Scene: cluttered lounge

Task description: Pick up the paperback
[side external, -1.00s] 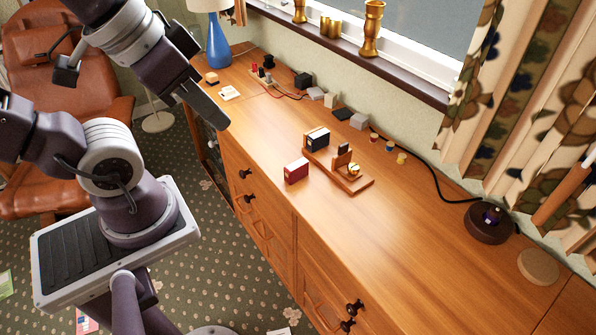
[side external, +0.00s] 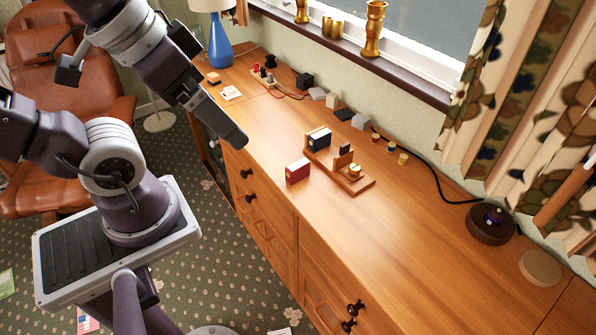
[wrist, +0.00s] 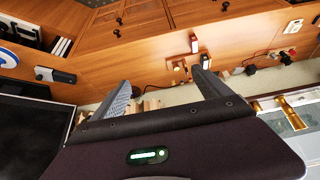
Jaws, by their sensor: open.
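The paperback appears to be the small red book (side external: 297,171) with pale page edges, standing upright on the wooden cabinet top near its front edge. It also shows small in the wrist view (wrist: 194,43). Behind it, a dark book (side external: 319,139) stands in a wooden book rack (side external: 353,185), apart from the red one. My gripper (side external: 240,141) is above the cabinet's front edge, left of the red book and not touching it. In the wrist view my gripper (wrist: 161,75) has its two fingers spread with nothing between them.
A blue lamp (side external: 219,48) stands at the cabinet's far end. Small blocks, cables and a power strip line the wall side. Gold vases (side external: 374,30) stand on the windowsill. A dark round object (side external: 490,223) sits at right. The cabinet top right of the rack is mostly clear.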

